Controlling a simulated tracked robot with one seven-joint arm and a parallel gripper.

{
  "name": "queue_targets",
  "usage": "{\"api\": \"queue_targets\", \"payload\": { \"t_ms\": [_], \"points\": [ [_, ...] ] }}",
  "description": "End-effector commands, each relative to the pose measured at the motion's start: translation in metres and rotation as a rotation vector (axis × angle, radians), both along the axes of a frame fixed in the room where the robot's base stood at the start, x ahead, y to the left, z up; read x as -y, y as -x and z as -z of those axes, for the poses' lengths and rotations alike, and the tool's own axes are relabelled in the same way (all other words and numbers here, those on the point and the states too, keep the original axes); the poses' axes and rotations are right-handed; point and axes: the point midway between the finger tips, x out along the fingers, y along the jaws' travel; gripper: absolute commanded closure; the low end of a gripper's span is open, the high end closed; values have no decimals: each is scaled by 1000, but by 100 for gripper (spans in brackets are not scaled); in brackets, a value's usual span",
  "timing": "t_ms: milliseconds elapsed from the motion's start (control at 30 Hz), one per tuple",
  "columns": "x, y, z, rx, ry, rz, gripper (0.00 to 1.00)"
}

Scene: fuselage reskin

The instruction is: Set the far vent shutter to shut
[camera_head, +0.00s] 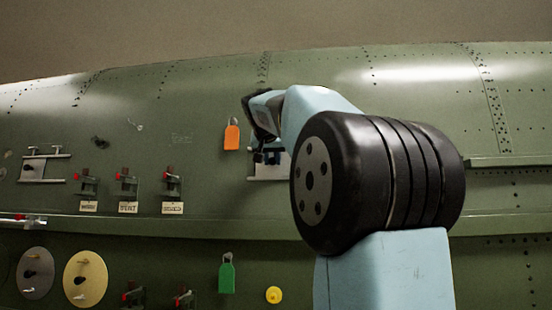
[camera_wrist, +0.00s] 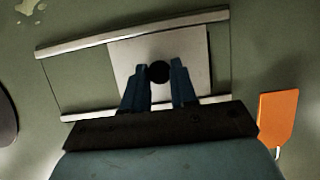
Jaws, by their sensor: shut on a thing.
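The vent shutter I am at is a pale metal plate (camera_wrist: 128,62) between two rails, with a dark round knob (camera_wrist: 158,70) on it. The plate sits toward the right end of the rails in the wrist view, on the orange tag's side. My gripper (camera_wrist: 160,82) is shut on the knob, one finger on each side. In the head view the shutter (camera_head: 268,168) is partly hidden behind my arm. Another railed shutter (camera_head: 36,170) is at the far left of the head view. No vent opening shows clearly beside the plate in the wrist view.
An orange tag (camera_head: 232,135) hangs close to the gripped shutter; it also shows in the wrist view (camera_wrist: 278,120). Several red-tipped switches with labels (camera_head: 128,208) are to the left. A green tag (camera_head: 226,275), yellow knob (camera_head: 273,295) and round discs (camera_head: 86,278) are lower down.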

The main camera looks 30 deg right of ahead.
Motion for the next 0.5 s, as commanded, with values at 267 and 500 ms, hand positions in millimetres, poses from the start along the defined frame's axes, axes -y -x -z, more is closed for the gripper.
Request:
{"api": "queue_targets", "payload": {
  "t_ms": [267, 500],
  "points": [
    [-18, -14, 0, 1, -1, 5, 100],
    [-19, -14, 0, 1, -2, 2, 71]
  ]
}}
